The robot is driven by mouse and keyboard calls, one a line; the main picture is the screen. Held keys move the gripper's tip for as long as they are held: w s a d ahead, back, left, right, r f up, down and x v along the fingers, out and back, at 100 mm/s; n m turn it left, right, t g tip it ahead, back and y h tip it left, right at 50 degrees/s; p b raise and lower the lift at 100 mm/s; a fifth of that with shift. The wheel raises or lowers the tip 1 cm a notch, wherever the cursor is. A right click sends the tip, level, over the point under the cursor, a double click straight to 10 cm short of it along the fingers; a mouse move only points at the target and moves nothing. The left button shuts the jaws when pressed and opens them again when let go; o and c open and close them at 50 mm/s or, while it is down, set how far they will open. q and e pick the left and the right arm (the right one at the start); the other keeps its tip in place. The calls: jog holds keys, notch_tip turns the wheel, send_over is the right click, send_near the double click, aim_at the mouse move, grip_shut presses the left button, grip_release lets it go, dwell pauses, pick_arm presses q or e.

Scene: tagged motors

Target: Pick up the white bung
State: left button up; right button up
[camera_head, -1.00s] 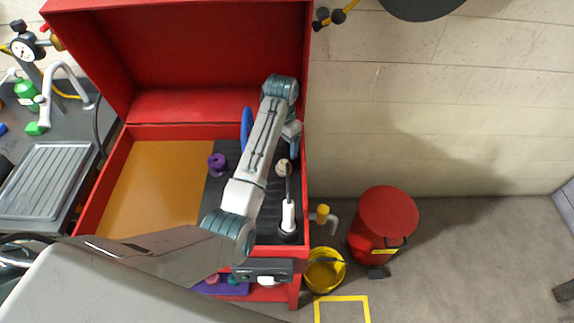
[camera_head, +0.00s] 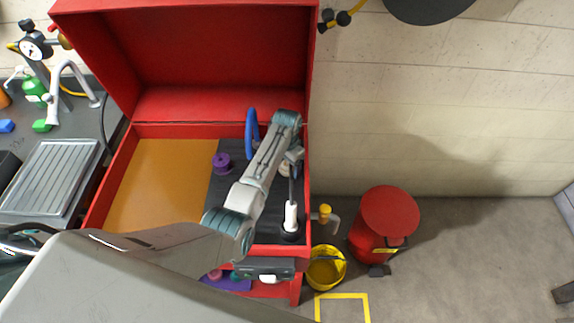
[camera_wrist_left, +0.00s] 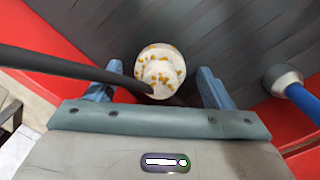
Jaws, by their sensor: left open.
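The white bung (camera_wrist_left: 160,72) is a round white piece with tan spots. In the left wrist view it sits against the dark floor of the red bench between the fingers of my left gripper (camera_wrist_left: 157,88). The gripper is open, with one finger on each side, and I cannot tell whether either touches it. In the head view the bung (camera_head: 285,171) is mostly hidden by my left wrist, and the fingertips of the left gripper (camera_head: 293,156) are hard to make out. My right gripper is not in view.
A thin dark rod crosses beside the bung, leading to a white-handled item (camera_head: 291,216) in the head view. The red bench's wall (camera_head: 307,190) is close on the right. The brown panel (camera_head: 165,180) is clear.

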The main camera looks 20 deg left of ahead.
pick_arm(q)
jog(key=shift+f, duration=0.15)
jog(key=shift+c, duration=0.3)
jog(key=c, duration=1.1)
jog(key=shift+w, duration=0.1)
jog(key=shift+c, duration=0.8)
jog(key=shift+r, duration=0.2)
